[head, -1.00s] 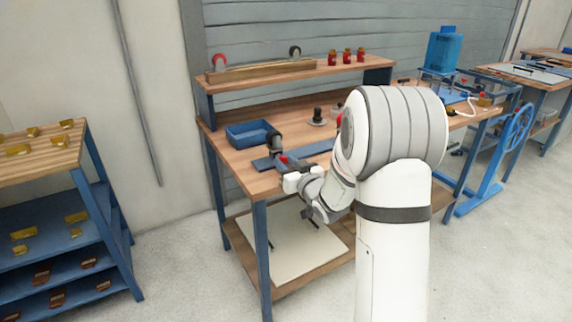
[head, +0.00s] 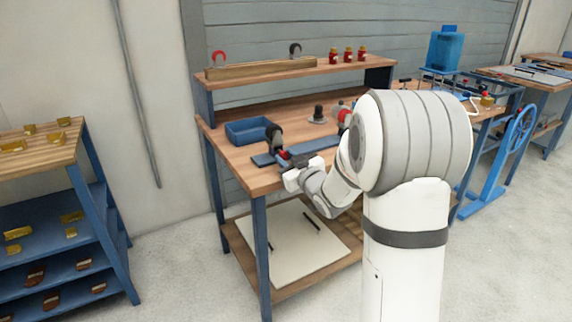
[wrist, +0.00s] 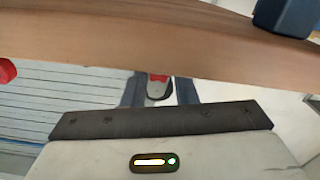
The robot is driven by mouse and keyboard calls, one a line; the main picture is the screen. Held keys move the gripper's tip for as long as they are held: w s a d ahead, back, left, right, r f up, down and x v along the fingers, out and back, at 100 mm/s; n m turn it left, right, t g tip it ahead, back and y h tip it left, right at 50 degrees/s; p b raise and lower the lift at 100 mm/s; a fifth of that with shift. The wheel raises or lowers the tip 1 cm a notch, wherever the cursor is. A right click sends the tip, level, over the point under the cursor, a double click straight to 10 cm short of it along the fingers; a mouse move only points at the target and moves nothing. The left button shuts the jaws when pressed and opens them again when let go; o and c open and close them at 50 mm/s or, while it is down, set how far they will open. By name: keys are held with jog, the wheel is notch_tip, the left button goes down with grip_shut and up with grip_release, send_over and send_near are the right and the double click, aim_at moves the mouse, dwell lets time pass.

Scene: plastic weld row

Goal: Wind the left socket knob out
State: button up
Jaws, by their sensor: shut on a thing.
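A dark round socket (head: 273,132) stands at the left of the blue bar (head: 320,145) on the bench, with a small red knob (head: 283,154) facing me. My gripper (head: 284,160) reaches it from the front, level with the bench top. In the wrist view, the two dark fingers (wrist: 159,88) are closed about a red, grey and black piece (wrist: 158,84), which looks like the left socket knob. The fingers hide part of it, so how far it is wound cannot be told. A second socket with red (head: 342,116) is farther right, partly behind my arm.
A dark knob on a round base (head: 318,116) stands farther back. The raised shelf (head: 300,72) holds red jars (head: 348,54). A rack (head: 40,145) stands left; floor between is clear.

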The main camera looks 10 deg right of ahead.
jog(key=o, duration=1)
jog(key=v, duration=0.7)
jog(key=shift+s+p, duration=0.4)
jog(key=shift+p, duration=0.05)
